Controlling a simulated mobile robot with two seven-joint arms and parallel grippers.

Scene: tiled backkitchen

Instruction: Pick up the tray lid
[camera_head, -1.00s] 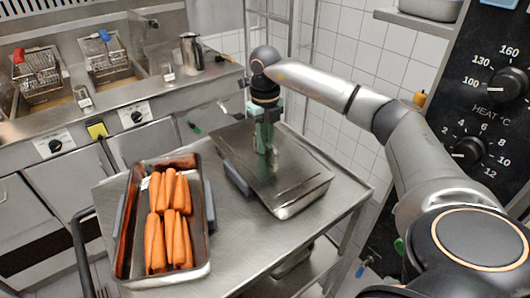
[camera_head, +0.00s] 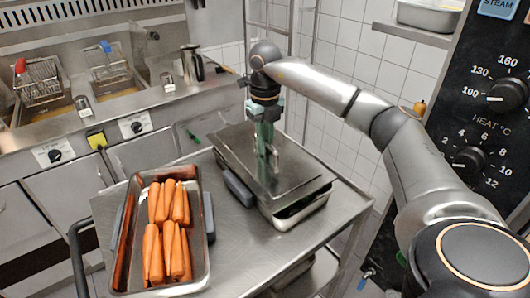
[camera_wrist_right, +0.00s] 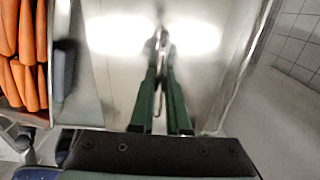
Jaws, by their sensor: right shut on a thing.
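The tray lid (camera_head: 262,162) is a flat grey metal sheet over a metal tray (camera_head: 300,212) on the right half of the cart. Its near edge stands a little above the tray rim, with a dark gap showing at the near right corner. My right gripper (camera_head: 267,152) points down at the middle of the lid and is shut on its handle. In the right wrist view the green fingers (camera_wrist_right: 162,68) close on the small handle, with the lid surface (camera_wrist_right: 115,50) around them. My left gripper is not in view.
A metal tray of carrots (camera_head: 203,262) stands left of the lidded tray on the steel cart (camera_head: 240,240). Fryers with wire baskets (camera_head: 38,82) and a metal jug (camera_head: 192,64) are behind. A dark control panel (camera_head: 480,120) is at right.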

